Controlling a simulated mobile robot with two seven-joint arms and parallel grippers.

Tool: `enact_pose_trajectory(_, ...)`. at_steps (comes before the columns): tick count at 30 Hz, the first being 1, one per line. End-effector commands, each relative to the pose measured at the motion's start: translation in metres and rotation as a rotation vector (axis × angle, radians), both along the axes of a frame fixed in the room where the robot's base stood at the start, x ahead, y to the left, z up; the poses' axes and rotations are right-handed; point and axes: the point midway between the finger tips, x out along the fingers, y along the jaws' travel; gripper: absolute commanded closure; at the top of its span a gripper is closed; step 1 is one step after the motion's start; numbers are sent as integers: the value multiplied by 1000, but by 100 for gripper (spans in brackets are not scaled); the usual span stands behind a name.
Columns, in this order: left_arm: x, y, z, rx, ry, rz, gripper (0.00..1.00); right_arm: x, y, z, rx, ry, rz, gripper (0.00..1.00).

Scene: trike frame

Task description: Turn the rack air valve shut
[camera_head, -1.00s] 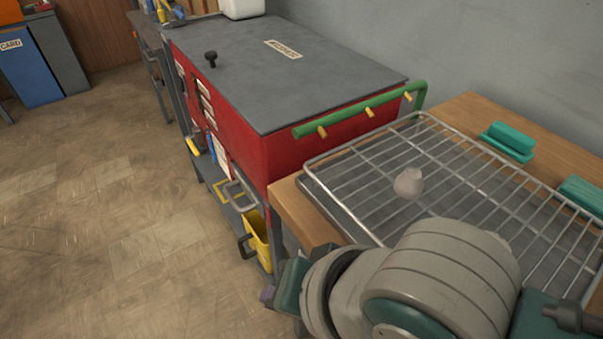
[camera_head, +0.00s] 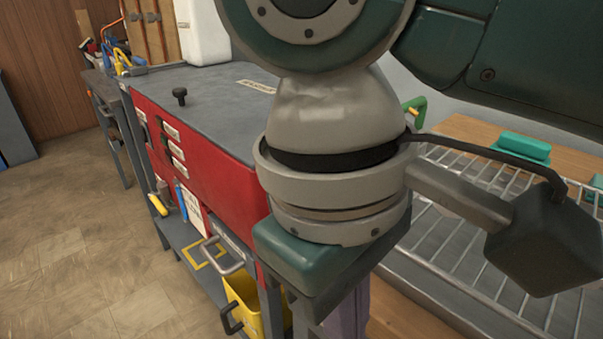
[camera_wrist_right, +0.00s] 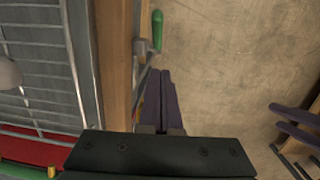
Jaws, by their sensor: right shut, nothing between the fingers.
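A green-handled lever (camera_wrist_right: 157,30) on a metal fitting shows at the wooden table's front edge in the right wrist view. It looks like the air valve. My right gripper (camera_wrist_right: 161,76) is shut and empty, its purple fingers together, just below the lever in that picture and apart from it. In the head view my right wrist fills the middle, and only part of the purple fingers (camera_head: 348,312) shows below it. The valve is hidden there. Two separated purple fingers at the lower right of the wrist view appear to be my left gripper (camera_wrist_right: 282,114), open and empty.
The wire rack (camera_head: 455,268) lies on the wooden table (camera_wrist_right: 115,55). A red cabinet (camera_head: 225,150) with a grey top stands to its left, with a yellow bin (camera_head: 243,300) low at its front. Teal blocks (camera_head: 520,147) lie behind the rack. The floor (camera_wrist_right: 230,60) before the table is clear.

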Motion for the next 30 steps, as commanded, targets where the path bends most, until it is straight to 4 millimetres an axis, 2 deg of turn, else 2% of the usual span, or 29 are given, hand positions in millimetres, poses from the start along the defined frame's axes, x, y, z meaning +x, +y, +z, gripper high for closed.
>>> enact_pose_trajectory(1, 0, 0, -6, 0, 0, 0, 47, -1, -2, -15, -3, 3, -2, 100)
enact_pose_trajectory(7, 0, 0, -17, 2, 1, -2, 47, -3, -7, -56, -1, 1, -3, 100)
enact_pose_trajectory(15, 0, 1, -15, 6, 1, -4, 47, -20, -29, -70, 1, -2, -2, 100)
enact_pose_trajectory(30, 0, 2, -15, 7, 1, -3, 47, -22, -32, -72, 4, -5, -4, 100)
